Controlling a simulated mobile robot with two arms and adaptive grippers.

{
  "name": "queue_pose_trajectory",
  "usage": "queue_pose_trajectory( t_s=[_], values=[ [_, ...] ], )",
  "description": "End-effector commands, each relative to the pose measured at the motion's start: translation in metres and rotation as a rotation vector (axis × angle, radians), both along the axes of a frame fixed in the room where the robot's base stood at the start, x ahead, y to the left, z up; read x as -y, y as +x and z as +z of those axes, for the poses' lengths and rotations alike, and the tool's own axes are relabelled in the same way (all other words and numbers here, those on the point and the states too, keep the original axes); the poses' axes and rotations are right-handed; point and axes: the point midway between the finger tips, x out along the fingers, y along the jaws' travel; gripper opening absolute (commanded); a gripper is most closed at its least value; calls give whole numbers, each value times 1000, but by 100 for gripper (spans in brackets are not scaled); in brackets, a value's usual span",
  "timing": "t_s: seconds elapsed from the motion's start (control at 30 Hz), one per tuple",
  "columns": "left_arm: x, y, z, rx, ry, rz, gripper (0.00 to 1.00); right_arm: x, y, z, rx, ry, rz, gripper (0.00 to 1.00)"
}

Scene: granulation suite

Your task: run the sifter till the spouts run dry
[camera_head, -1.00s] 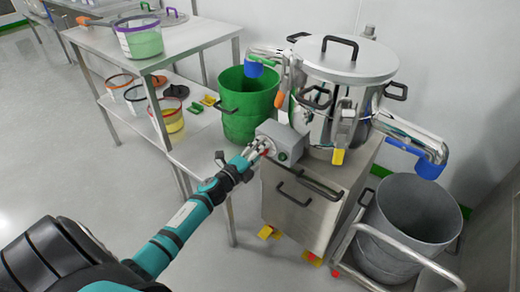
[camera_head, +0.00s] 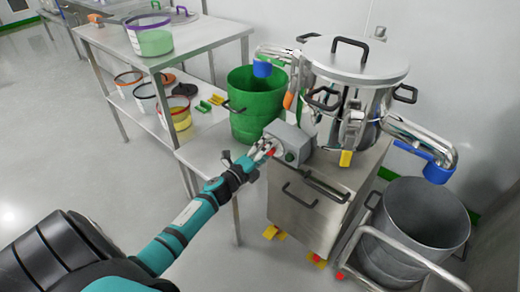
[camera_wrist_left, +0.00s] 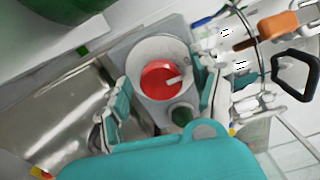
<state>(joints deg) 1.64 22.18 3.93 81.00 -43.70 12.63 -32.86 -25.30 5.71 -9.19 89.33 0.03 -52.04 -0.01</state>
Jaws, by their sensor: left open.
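The sifter (camera_head: 355,62) stands on a steel cabinet with its lid on. Its blue-ended spouts point left (camera_head: 262,69) over a green bin (camera_head: 256,108) and right (camera_head: 437,173) over a grey bin (camera_head: 422,225). No falling material is visible at either spout. The grey control box (camera_head: 291,138) sits at the cabinet's left corner, with a green button (camera_head: 290,156). My left gripper (camera_head: 268,150) is open at the box. In the left wrist view its fingers lie either side of a red knob (camera_wrist_left: 160,81); contact is unclear. My right gripper is out of view.
A steel table (camera_head: 190,45) on the left carries a purple-rimmed tub (camera_head: 155,42). Its lower shelf holds several tubs and lids. A tubular trolley rail (camera_head: 410,252) is in front of the grey bin. The floor at left is clear.

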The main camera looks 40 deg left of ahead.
Motion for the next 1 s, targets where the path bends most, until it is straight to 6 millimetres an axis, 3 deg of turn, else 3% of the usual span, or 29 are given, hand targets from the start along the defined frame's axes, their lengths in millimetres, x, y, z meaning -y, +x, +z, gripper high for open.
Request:
queue_pose_trajectory(
  t_s=[0.53,0.7,1.0],
  values=[
    [-8,-100,-1,-3,-1,1,65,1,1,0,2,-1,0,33],
    [-9,-115,0,-1,-1,1,65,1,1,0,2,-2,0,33],
    [-10,-117,0,0,0,2,65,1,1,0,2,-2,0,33]
  ],
)
